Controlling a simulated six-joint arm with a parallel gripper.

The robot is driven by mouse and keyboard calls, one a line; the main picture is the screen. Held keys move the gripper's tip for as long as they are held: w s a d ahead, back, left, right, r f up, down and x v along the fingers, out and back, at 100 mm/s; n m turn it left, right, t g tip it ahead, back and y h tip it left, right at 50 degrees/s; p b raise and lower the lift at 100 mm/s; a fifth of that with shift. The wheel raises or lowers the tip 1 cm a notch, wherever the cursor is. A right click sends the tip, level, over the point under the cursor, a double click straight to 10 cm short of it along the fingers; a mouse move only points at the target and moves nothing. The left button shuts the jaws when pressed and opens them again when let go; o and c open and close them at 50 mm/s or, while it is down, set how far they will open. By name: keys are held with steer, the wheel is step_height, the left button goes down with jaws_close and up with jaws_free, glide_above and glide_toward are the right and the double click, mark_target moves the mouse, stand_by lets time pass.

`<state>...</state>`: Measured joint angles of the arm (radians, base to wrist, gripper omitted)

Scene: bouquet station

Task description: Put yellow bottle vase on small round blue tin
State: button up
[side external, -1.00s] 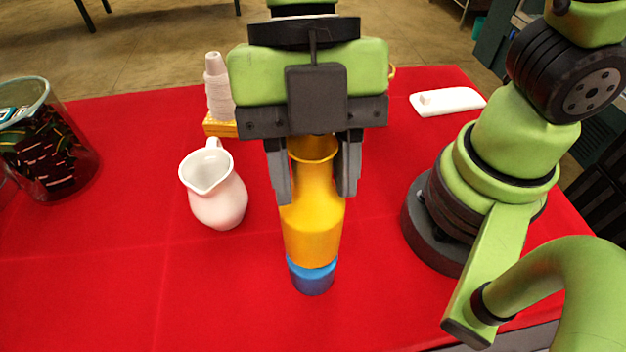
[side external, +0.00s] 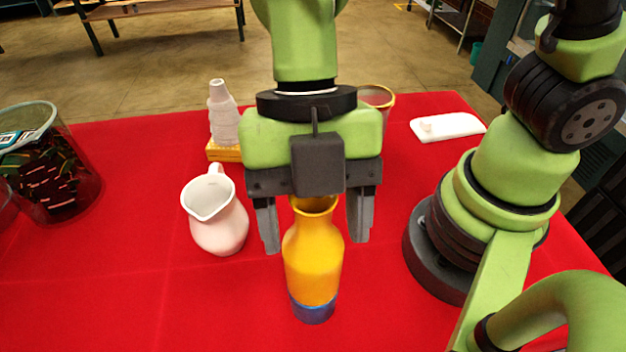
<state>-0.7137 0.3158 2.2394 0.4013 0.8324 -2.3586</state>
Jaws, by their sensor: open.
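The yellow bottle vase (side external: 312,262) stands upright in the front middle of the table. The small round blue tin (side external: 312,310) is directly beneath it, and the vase's base appears to rest on the tin. My gripper (side external: 314,238) is open, with one finger on each side of the vase's neck. Gaps show between both fingers and the vase. The gripper body hides part of the area behind the vase's mouth.
A pink-white pitcher (side external: 217,220) stands close left of my gripper. Behind it a grey ribbed bottle (side external: 223,118) stands on a yellow block (side external: 224,150). A dark glass container (side external: 55,170) is far left, a white flat object (side external: 447,127) back right. The red table (side external: 120,290) is clear at front left.

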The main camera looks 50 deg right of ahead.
steer(key=v, duration=1.1)
steer(key=s+d+r+m+t, duration=0.1)
steer(key=d+m+t, duration=0.4)
steer(key=m, duration=1)
steer(key=s+d+r+m+t+h, duration=0.1)
steer(key=d+r+m+t, duration=0.1)
steer(key=d+m+t, duration=0.3)
steer(key=shift+d+m, duration=2.1)
steer(key=shift+m, duration=3.5)
